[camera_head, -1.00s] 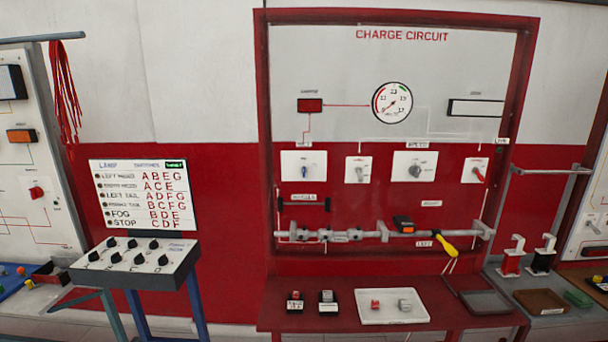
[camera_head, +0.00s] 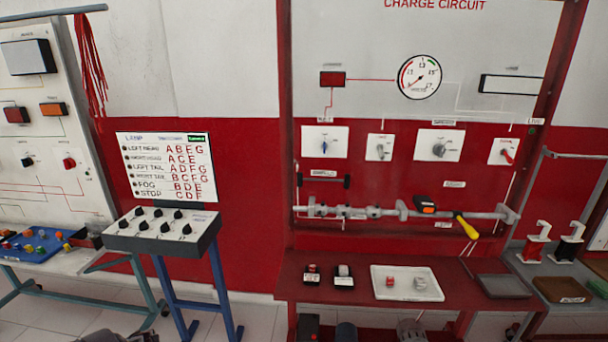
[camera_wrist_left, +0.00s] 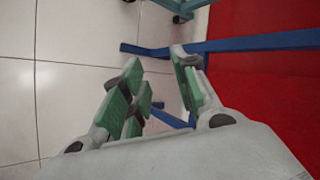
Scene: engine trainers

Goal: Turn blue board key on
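A key switch with a small blue handle (camera_head: 324,147) sits on a white plate at the left of the red lower half of the charge circuit board (camera_head: 590,60). The handle looks about upright, but it is too small to read its setting. My left gripper (camera_wrist_left: 156,65) shows only in the left wrist view. Its green-padded fingers are apart with nothing between them, above the floor near blue stand legs. It is away from the key. My right gripper is in neither view.
A red shelf (camera_head: 278,284) juts out below the board, with a white tray (camera_head: 408,283) and small blocks. A grey switch box (camera_head: 162,235) on blue legs stands to its left. A grey bar (camera_head: 375,213) with a yellow-handled tool (camera_head: 467,228) crosses the board.

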